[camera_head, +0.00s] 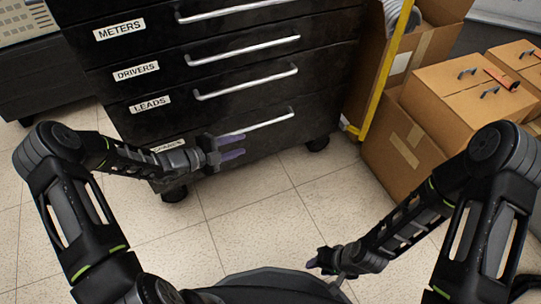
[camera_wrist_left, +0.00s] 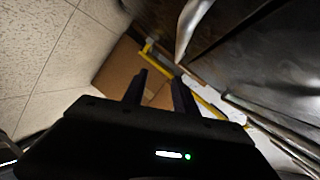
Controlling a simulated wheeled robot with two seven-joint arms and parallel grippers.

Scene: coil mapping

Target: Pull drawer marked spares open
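The black cabinet (camera_head: 225,105) has its drawers shut. The bottom drawer's label (camera_head: 168,145) is partly hidden by my left arm; its visible letters fit "SPARES". Its silver bar handle (camera_head: 270,123) is partly behind my left gripper. My left gripper (camera_head: 240,146) is in front of that drawer, near the handle's left part, with its two fingers apart and nothing between them. In the left wrist view a silver handle (camera_wrist_left: 190,28) lies beyond and to the right of the fingertips (camera_wrist_left: 158,80). My right gripper (camera_head: 314,263) is low over the floor, away from the cabinet; its finger gap is unclear.
Drawers labelled METERS (camera_head: 119,30), DRIVERS (camera_head: 136,71) and LEADS (camera_head: 150,104) are above. Cardboard boxes (camera_head: 405,140) and a yellow post (camera_head: 385,75) stand right of the cabinet. The tiled floor (camera_head: 250,205) in front is clear.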

